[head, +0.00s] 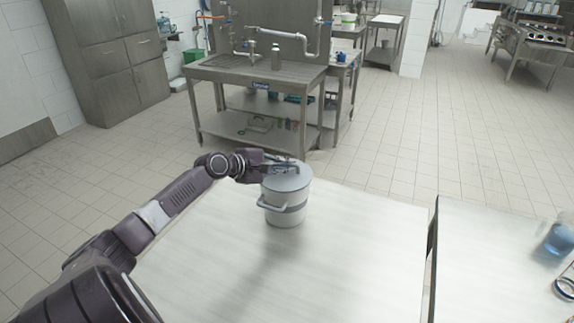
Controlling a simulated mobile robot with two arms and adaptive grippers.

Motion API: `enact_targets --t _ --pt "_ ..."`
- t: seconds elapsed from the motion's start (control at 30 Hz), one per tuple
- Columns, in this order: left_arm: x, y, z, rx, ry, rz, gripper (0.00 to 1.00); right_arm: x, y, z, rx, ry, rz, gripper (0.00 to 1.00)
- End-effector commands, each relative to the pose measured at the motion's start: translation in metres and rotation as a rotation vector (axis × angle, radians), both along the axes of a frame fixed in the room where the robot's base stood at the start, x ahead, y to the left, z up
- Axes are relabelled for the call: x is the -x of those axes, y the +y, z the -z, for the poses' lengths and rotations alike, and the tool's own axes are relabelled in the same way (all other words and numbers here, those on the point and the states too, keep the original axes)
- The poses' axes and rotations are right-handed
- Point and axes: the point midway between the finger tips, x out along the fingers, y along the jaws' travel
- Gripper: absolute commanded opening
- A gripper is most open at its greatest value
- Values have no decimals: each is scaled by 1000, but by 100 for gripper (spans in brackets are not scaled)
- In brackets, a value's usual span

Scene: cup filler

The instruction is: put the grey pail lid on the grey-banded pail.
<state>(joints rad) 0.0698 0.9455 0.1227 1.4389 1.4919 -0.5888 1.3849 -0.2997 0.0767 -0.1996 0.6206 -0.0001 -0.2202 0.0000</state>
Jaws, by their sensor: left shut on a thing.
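The grey-banded pail (286,214) stands upright near the far edge of the pale table. It is white with a grey band and has a handle on its near left side. The grey pail lid (288,182) lies over the pail's top and looks about level. From this view I cannot tell whether it rests fully on the rim. My left gripper (287,166) is at the top of the lid, reaching in from the left, and is shut on the lid. Its fingers partly hide the lid's far part. My right gripper is not in view.
The table (330,270) around the pail is bare. A gap separates it from a second table (480,250) at the right, which holds a blue container (559,238) at its right edge. A steel sink bench (262,75) stands beyond on the tiled floor.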

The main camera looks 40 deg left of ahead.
Motion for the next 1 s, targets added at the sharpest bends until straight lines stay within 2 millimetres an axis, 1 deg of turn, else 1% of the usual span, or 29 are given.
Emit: enact_targets --t 0.03,0.07,0.2,0.47,0.63,0.77,1.0 --pt "0 0 0 0 0 0 0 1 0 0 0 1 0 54" --pt "0 0 0 0 0 0 10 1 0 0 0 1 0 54" --pt "0 0 0 0 1 0 25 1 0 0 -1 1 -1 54" --pt "0 0 0 0 2 1 25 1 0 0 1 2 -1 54" --pt "7 1 0 1 4 0 25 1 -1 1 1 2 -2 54" --pt "19 3 -4 -2 5 1 25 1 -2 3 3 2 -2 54" --pt "48 7 -18 0 4 2 25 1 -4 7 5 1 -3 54"
